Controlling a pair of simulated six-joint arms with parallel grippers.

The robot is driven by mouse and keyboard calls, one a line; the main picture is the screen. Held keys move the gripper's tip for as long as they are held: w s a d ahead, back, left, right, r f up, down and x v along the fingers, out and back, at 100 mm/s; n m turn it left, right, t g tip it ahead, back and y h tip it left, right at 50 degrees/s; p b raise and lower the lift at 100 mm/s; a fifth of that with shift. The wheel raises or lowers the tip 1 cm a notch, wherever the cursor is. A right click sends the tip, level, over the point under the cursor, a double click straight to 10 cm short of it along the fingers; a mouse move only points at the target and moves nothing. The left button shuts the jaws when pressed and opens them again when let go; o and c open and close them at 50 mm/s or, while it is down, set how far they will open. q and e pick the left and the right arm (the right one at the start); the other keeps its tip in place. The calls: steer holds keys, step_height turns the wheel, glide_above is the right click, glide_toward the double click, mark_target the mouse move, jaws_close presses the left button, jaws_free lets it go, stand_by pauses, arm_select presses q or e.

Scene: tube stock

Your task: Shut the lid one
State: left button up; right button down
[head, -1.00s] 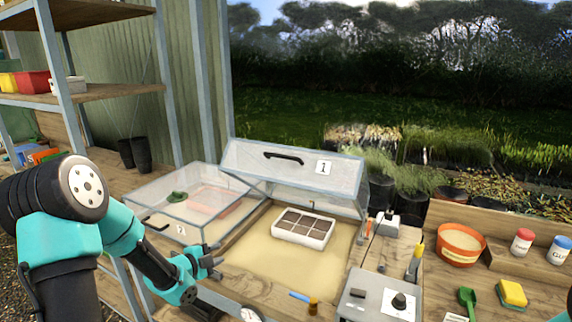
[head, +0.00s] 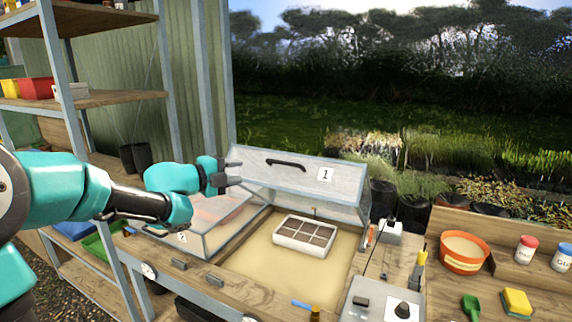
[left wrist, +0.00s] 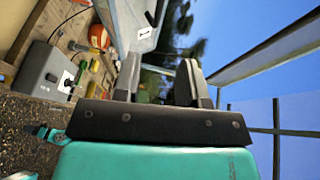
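Lid one (head: 300,178) is a clear framed lid with a black handle (head: 285,162) and a label "1". It stands raised and tilted at the back of the right-hand bed, and part of it shows in the left wrist view (left wrist: 135,25). My left gripper (head: 235,173) is at the lid's left edge in the head view, fingers apart and empty. I cannot tell whether it touches the lid. The fingers also show in the left wrist view (left wrist: 190,82). A small teal and dark part at that view's lower left may be my right arm.
Under the lid, a white seed tray (head: 305,233) sits on the sand. The other lid (head: 205,230), labelled 2, is down on the left, partly behind my arm. A grey control box (head: 370,301), an orange pot (head: 463,251) and a yellow sponge (head: 516,302) are at right.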

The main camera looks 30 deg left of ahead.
mark_target(282, 163)
arm_select(q)
steer(key=shift+w, duration=0.1)
steer(key=x, duration=1.7)
steer(key=shift+w, duration=0.1)
steer(key=shift+c, duration=0.4)
jaws_close()
steer(key=shift+d, duration=0.1)
